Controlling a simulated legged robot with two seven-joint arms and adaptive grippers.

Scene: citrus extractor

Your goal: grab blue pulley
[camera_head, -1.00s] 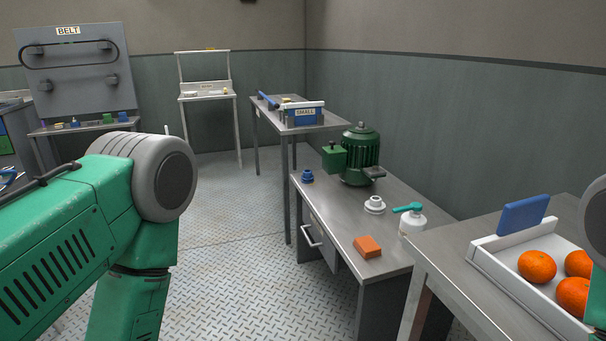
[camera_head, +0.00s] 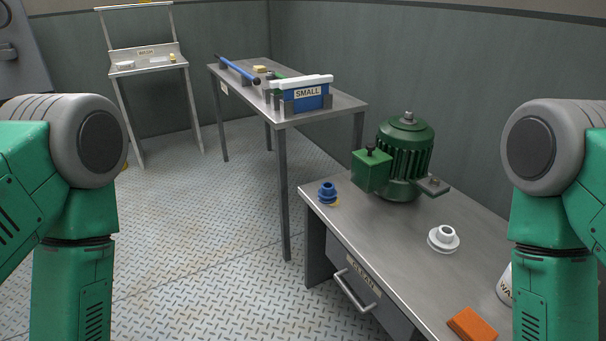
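The blue pulley (camera_head: 328,192) is a small stepped blue piece. It stands upright near the back left corner of the grey metal workbench (camera_head: 395,250), with a bit of yellow showing at its base. My two green arms show at the left and right edges of the head view, both apart from the pulley. Both grippers are outside the frame, so their state is hidden.
A green motor (camera_head: 408,155) stands right of the blue pulley. An orange block (camera_head: 471,325) and a partly hidden white bottle (camera_head: 504,286) are nearer. A drawer (camera_head: 352,275) has a protruding handle. Behind is a table with a box marked SMALL (camera_head: 306,98). The floor at left is clear.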

